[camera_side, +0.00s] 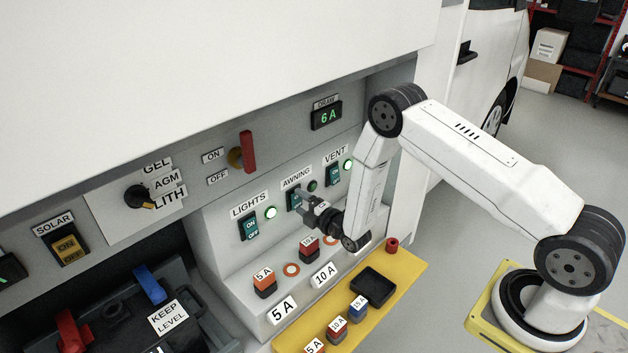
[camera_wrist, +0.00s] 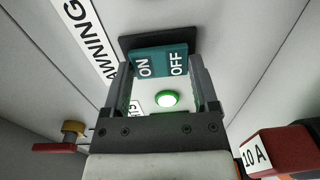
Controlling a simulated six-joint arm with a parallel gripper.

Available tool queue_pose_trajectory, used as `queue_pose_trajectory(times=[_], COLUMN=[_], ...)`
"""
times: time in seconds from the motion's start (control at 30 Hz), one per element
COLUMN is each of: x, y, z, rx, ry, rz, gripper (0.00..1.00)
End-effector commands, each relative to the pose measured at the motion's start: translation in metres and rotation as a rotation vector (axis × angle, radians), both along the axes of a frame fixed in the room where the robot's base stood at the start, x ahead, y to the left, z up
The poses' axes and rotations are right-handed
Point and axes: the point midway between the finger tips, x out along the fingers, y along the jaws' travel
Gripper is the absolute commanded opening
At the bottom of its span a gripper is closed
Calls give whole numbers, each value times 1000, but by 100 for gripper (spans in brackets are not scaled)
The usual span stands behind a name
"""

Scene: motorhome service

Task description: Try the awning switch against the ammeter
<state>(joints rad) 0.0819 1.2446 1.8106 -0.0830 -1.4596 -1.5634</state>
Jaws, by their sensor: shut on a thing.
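The awning switch (camera_side: 293,200) is a teal ON/OFF rocker under the AWNING label. My gripper (camera_side: 312,204) is at it and partly covers it in the side view. In the wrist view the awning rocker (camera_wrist: 160,63) sits between the fingertips, and my gripper (camera_wrist: 162,68) is shut on it. The awning lamp (camera_side: 312,186) is dark. The ammeter (camera_side: 326,115), labelled DRAW, reads 6 A in green digits. Which way the rocker is tipped is hard to tell.
The lights switch (camera_side: 250,228) and vent switch (camera_side: 334,175) have lit green lamps. A red-handled master switch (camera_side: 248,151) stands above left. Fuses, including a red 10 A fuse (camera_side: 309,246), project below. A yellow shelf (camera_side: 408,262) holds spare fuses and a black tray (camera_side: 389,282).

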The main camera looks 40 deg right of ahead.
Motion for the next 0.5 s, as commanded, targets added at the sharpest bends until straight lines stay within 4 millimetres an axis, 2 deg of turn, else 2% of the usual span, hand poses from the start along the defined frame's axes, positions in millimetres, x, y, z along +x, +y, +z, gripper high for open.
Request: queue_pose_trajectory(times=[0.43, 0.47, 0.5], x=[0, 0, 0], y=[0, 0, 0], z=[1, 1, 1], rx=[0, 0, 0], ry=[41, 41, 41], rz=[-1, -1, -1], gripper=[18, 86, 99])
